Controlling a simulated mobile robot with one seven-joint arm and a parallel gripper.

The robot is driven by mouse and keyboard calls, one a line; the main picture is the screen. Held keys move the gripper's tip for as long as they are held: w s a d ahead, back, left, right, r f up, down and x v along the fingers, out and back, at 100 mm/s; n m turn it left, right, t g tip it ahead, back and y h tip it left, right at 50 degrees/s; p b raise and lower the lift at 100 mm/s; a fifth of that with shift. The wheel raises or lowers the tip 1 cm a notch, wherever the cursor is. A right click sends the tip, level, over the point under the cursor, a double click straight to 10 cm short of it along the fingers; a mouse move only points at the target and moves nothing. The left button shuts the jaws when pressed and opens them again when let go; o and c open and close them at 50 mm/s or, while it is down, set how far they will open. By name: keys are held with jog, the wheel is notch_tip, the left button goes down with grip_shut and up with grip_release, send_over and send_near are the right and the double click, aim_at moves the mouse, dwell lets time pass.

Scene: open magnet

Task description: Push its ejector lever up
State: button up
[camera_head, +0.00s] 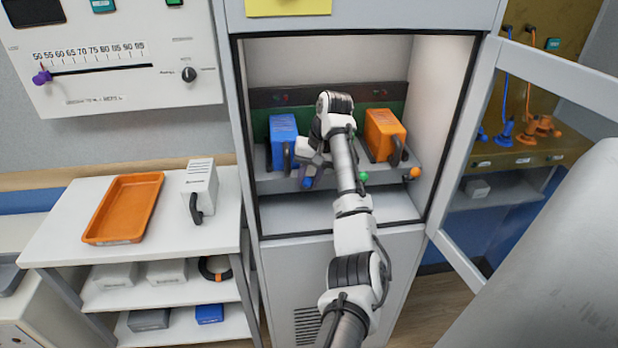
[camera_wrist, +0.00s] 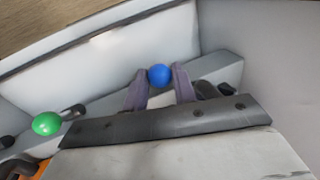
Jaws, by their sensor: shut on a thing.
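A grey shelf (camera_head: 277,183) inside the open cabinet carries a blue module (camera_head: 283,128) at left and an orange module (camera_head: 384,134) at right. Ball-ended levers stick out along its front edge. The blue knob (camera_head: 307,183) is below and right of the blue module; the green knob (camera_head: 364,176) and orange knob (camera_head: 414,173) are farther right. My gripper (camera_head: 308,177) is at the blue knob. In the wrist view its purple fingers (camera_wrist: 159,78) close around the blue knob (camera_wrist: 160,75), with the green knob (camera_wrist: 47,124) apart at left. My arm hides the shelf's middle.
The cabinet door (camera_head: 540,130) stands open at right. A white side table (camera_head: 70,225) at left holds an orange tray (camera_head: 124,208) and a white module (camera_head: 201,186). The cabinet floor below the shelf (camera_head: 290,217) is clear.

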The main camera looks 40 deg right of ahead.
jog(key=o, duration=1)
jog(key=v, duration=1.3)
jog(key=shift+r+b, duration=0.3)
jog(key=shift+r, duration=0.1)
jog(key=shift+f, duration=0.1)
